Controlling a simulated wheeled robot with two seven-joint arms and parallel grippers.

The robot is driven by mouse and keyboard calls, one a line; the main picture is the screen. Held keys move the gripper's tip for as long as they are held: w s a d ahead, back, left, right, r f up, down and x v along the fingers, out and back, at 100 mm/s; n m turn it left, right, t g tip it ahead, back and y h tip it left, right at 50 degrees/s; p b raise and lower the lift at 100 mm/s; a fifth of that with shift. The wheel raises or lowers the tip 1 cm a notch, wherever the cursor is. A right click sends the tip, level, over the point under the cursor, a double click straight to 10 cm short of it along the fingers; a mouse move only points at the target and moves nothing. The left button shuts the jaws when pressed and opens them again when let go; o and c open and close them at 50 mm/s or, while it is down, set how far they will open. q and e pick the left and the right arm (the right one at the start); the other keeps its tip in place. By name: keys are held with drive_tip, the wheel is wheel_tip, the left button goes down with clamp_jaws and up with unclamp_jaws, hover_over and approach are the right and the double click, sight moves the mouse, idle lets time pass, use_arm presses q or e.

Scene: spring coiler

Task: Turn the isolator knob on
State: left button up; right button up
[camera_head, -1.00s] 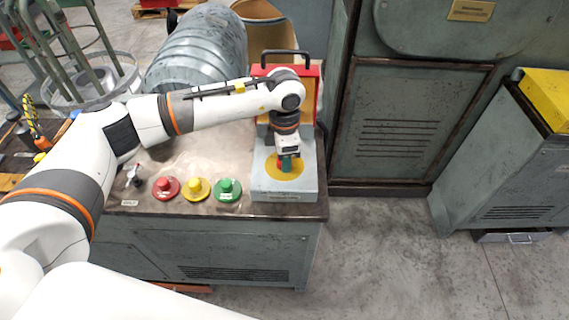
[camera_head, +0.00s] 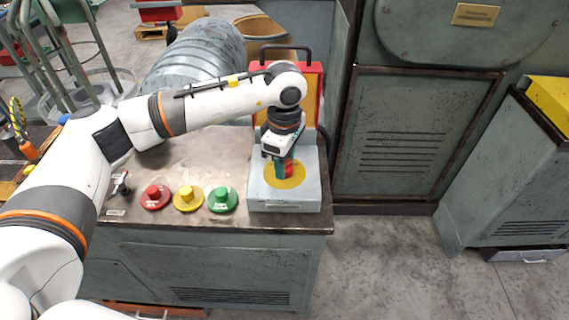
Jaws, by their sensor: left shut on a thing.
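The isolator knob (camera_head: 288,169) is red and stands on a yellow disc (camera_head: 270,180) on top of a grey box (camera_head: 308,190) at the bench's right end. My left gripper (camera_head: 284,168) reaches down from above and is shut on the knob; its green-tipped fingers hide part of it. The gripper is tilted a little. My right gripper is not in view.
Red (camera_head: 155,197), yellow (camera_head: 187,198) and green (camera_head: 223,199) push buttons sit in a row left of the box. A red case with a black handle (camera_head: 314,90) stands behind it.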

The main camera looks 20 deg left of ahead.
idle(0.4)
use_arm(q)
drive_tip(key=o, duration=1)
